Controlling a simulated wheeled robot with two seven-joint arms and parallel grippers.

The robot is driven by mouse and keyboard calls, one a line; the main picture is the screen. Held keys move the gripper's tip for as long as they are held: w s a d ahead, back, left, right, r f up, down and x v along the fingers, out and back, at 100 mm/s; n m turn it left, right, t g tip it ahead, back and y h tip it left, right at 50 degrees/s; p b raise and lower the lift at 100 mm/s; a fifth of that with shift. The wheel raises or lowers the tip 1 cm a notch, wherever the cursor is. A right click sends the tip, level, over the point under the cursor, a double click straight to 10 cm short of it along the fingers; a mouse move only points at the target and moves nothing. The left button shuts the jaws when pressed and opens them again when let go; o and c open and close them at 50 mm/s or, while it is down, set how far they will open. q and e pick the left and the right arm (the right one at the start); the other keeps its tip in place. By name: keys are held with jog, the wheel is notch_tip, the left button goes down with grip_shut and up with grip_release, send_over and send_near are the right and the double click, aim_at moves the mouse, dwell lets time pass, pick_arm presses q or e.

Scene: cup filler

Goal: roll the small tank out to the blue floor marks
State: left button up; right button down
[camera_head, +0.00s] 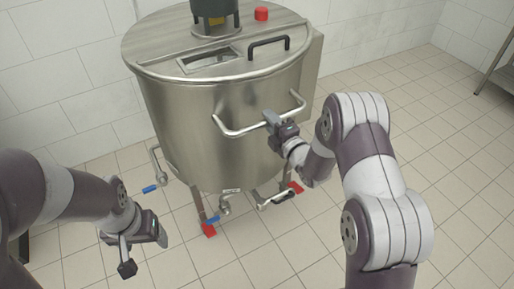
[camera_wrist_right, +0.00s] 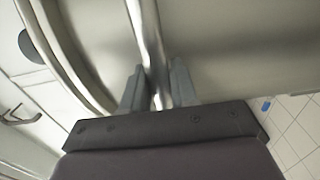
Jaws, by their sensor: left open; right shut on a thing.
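The steel tank (camera_head: 225,125) stands upright near the tiled wall in the middle of the head view. A bent steel push bar (camera_head: 240,131) sticks out from its front. My right gripper (camera_head: 272,122) is shut on this bar near its right part; in the right wrist view the bar (camera_wrist_right: 150,45) runs between the two fingers (camera_wrist_right: 157,88). My left gripper (camera_head: 143,252) is open and empty, low at the left, apart from the tank.
A black handle (camera_head: 268,44) and a red knob (camera_head: 261,13) are on the lid. A metal table (camera_head: 497,75) stands at the far right. The tiled floor (camera_head: 465,190) at right is clear.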

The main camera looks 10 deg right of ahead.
dwell(0.3)
jog(key=b+v, duration=0.1)
jog(key=v, duration=2.9)
jog(key=shift+s, duration=0.15)
dwell(0.5)
